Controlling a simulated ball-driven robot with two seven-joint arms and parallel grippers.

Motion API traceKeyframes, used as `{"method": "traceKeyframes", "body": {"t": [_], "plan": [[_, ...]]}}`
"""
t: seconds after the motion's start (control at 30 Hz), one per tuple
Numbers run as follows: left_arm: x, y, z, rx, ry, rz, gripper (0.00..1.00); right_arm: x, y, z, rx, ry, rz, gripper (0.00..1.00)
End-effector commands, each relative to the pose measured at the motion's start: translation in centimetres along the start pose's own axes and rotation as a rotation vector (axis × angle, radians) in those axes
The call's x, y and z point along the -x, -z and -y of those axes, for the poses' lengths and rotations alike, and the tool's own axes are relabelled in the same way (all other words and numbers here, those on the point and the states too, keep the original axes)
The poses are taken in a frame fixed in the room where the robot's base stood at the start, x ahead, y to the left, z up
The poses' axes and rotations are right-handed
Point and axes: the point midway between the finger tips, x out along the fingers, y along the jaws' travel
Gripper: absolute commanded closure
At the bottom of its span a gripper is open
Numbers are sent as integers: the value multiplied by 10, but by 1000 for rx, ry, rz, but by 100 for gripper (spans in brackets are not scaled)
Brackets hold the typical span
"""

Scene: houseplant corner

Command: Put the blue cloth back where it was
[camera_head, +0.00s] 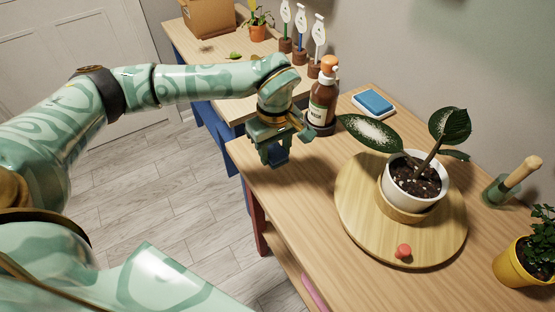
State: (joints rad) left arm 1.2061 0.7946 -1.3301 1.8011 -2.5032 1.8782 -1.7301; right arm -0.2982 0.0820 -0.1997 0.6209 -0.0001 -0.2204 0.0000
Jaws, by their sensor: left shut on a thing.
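My left gripper (275,160) points down over the near left edge of the wooden table (310,205). It is shut on a small blue piece, which I take to be the blue cloth (277,153). The fingers hide most of it, so its shape is unclear. The gripper is left of a brown spray bottle (323,98) with an orange top. A flat blue pad (374,102) lies on a white base behind the bottle, away from the gripper. My right gripper is not in view.
A round wooden board (358,222) bears a white plant pot (428,188) and a small red knob (403,251). A wooden-handled tool (520,173) and a yellow pot (520,262) stand at the right. A second table behind holds a cardboard box (208,17) and plant labels (301,25). The front left tabletop is clear.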

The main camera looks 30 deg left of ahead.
Motion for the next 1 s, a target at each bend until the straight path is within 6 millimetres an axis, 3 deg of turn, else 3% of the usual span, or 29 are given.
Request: {"method": "traceKeyframes", "body": {"t": [0.17,0.33,0.7,0.73,0.77,0.8,1.0], "plan": [[-14,6,-8,2,1,1,82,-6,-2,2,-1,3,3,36],[-43,6,-7,0,5,3,82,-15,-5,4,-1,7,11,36],[-45,7,-7,-1,0,-1,82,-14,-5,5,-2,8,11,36],[-44,7,-7,-1,0,-1,49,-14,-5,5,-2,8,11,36],[-44,6,-7,-1,0,-1,40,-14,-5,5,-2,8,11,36],[-44,6,-7,-1,0,-1,35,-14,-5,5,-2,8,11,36],[-44,6,-7,-1,0,-1,35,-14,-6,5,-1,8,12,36]]}}
